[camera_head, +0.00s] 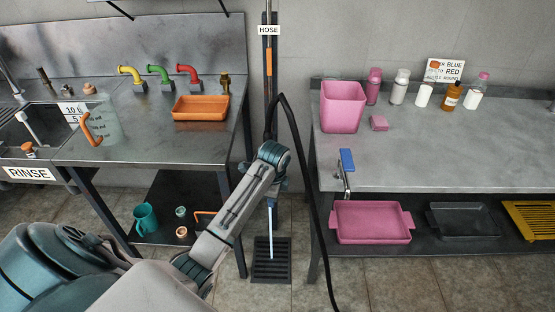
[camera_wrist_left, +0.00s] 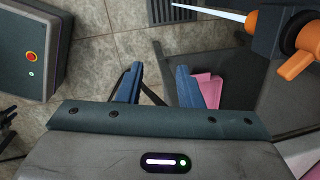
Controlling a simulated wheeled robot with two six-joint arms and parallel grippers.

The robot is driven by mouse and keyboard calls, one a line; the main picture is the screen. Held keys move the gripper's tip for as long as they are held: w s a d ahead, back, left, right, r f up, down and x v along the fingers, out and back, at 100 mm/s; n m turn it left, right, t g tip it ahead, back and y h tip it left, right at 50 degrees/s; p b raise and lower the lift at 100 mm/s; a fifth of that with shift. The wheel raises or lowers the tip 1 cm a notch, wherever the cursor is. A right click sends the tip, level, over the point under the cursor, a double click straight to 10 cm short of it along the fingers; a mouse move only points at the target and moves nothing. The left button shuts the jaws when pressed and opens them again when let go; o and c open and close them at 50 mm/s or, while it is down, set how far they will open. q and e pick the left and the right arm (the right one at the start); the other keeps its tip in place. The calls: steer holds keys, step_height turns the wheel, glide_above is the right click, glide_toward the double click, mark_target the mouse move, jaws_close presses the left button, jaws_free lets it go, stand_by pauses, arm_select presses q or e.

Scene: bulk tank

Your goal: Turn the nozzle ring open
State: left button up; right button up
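The nozzle (camera_wrist_left: 278,28) shows at the upper right of the left wrist view as a dark body with orange parts. I take the orange piece (camera_wrist_left: 298,64) at the edge for its ring, partly cut off. A thin pale streak (camera_wrist_left: 212,13) runs from the nozzle toward the floor grate. It also shows in the head view (camera_head: 271,228), above the grate. My left gripper (camera_wrist_left: 158,80) is open, its blue fingers apart and away from the nozzle.
A black hose (camera_head: 306,170) loops down beside my left arm. The floor grate (camera_head: 271,270) lies between the left sink bench (camera_head: 150,140) and the right table (camera_head: 420,165). A pink tray (camera_head: 371,222) stands on the right table's lower shelf.

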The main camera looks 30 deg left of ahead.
arm_select(q)
steer(key=w+a+r+m+g+h, duration=0.1)
steer(key=w+a+r+m, duration=0.2)
steer(key=w+r, duration=0.35)
steer(key=w+a+r+m, duration=0.4)
steer(key=w+r, duration=0.2)
steer(key=r, duration=0.1)
steer(key=f, duration=0.7)
steer(key=f+p, duration=0.1)
steer(key=f, duration=0.2)
steer(key=shift+d+f, duration=0.25)
steer(key=shift+f, duration=0.15)
steer(key=shift+c, duration=0.2)
jaws_close()
